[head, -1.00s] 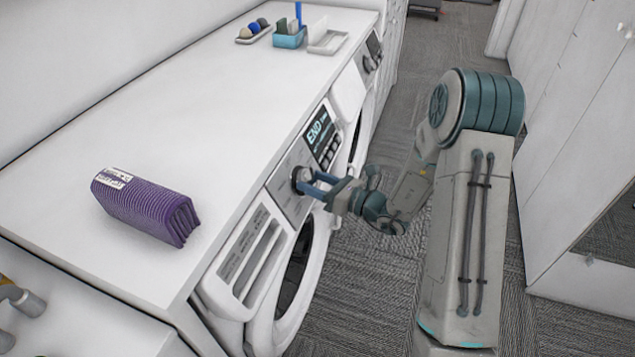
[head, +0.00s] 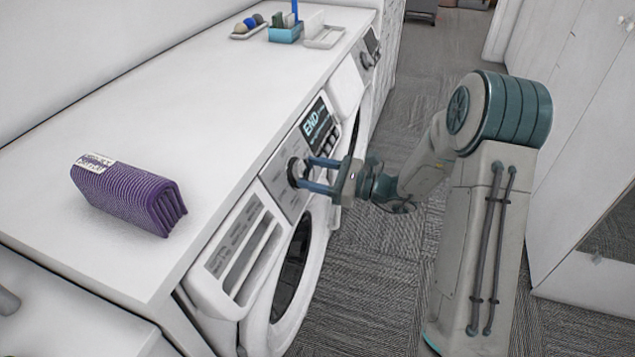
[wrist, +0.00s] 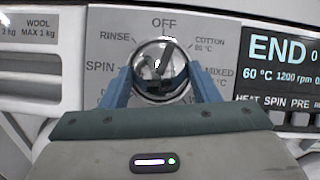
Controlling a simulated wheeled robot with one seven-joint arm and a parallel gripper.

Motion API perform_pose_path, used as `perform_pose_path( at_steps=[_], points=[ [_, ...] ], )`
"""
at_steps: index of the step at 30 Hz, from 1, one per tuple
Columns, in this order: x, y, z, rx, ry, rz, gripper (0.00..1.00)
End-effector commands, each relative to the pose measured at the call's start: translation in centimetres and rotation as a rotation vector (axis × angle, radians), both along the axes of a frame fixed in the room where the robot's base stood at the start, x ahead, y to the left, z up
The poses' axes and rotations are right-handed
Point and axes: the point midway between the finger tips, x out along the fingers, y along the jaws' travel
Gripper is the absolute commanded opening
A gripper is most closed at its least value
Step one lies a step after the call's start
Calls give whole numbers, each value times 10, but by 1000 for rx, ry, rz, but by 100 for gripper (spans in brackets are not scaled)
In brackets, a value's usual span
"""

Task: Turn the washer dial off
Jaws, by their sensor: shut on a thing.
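The washer dial (head: 296,168) is a round metallic knob on the front panel of the nearer washer (head: 286,190). In the wrist view the dial (wrist: 160,68) sits below the word OFF, ringed by labels such as RINSE, SPIN, COTTON and MIXED. A dark pointer mark on it leans up and slightly right; its exact setting is hard to tell. My gripper (head: 306,172) has its two blue fingers on either side of the dial, shut on it. In the wrist view the fingers of my gripper (wrist: 160,82) hide the lower labels.
The washer display (wrist: 278,58) reads END. A purple folded cloth (head: 125,195) lies on the white countertop (head: 170,120). A blue holder (head: 285,33) and trays stand at the far end. A second machine (head: 352,80) stands beyond.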

Motion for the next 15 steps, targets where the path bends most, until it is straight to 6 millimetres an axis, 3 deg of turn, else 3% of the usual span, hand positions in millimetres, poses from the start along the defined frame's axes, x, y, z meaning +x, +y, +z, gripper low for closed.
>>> perform_pose_path(
  at_steps=[15],
  points=[
    [0, 4, 1, -79, -234, 137, 33]
  ],
)
